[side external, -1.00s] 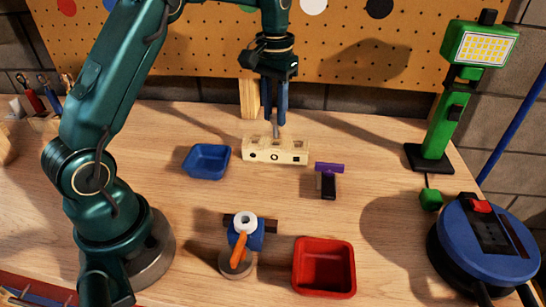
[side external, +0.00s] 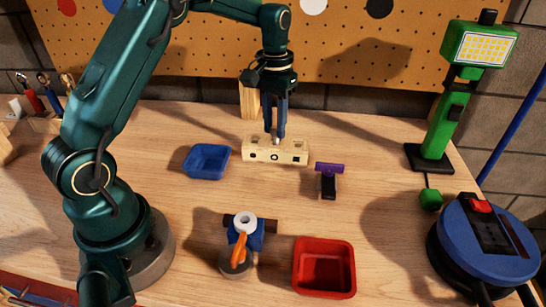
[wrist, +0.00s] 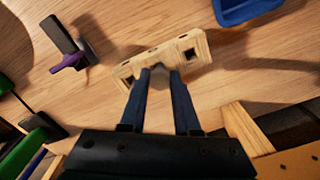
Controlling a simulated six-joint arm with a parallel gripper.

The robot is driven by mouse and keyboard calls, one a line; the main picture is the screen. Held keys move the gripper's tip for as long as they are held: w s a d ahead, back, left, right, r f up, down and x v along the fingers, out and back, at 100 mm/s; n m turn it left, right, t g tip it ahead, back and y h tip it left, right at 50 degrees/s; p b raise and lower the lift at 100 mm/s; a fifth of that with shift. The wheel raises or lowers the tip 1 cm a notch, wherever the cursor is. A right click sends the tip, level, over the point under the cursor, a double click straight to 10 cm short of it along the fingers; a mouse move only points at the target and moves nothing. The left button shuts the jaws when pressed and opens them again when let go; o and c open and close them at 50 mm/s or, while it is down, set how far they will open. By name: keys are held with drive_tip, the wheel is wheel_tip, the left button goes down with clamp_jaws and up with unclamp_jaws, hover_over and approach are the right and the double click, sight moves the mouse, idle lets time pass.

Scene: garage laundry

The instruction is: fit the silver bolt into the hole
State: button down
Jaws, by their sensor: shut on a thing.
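The pale wooden block (side external: 291,151) with round and square holes lies on the bench; in the wrist view it (wrist: 192,46) lies just beyond my fingertips. My gripper (side external: 274,137) points straight down at the middle of the block's top, its fingers shut on the silver bolt. Only a small bit of the bolt (side external: 276,141) shows at the fingertips, right at the block's top. Its lower part is hidden, and I cannot tell how deep it sits in the hole. My gripper also shows in the wrist view (wrist: 161,72).
A blue tray (side external: 188,171) stands left of the block and a purple-and-black clamp-like tool (side external: 329,178) to its right. A red tray (side external: 299,287) and a blue-and-orange item (side external: 240,250) stand in front. A green work lamp (side external: 441,130) and blue cable reel (side external: 460,245) stand at right.

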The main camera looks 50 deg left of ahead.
drive_tip(key=shift+f, duration=0.3)
drive_tip(key=shift+f, duration=0.65)
drive_tip(key=c, duration=0.6)
unclamp_jaws()
drive_tip(key=shift+o, duration=0.2)
drive_tip(key=shift+r, duration=2.55)
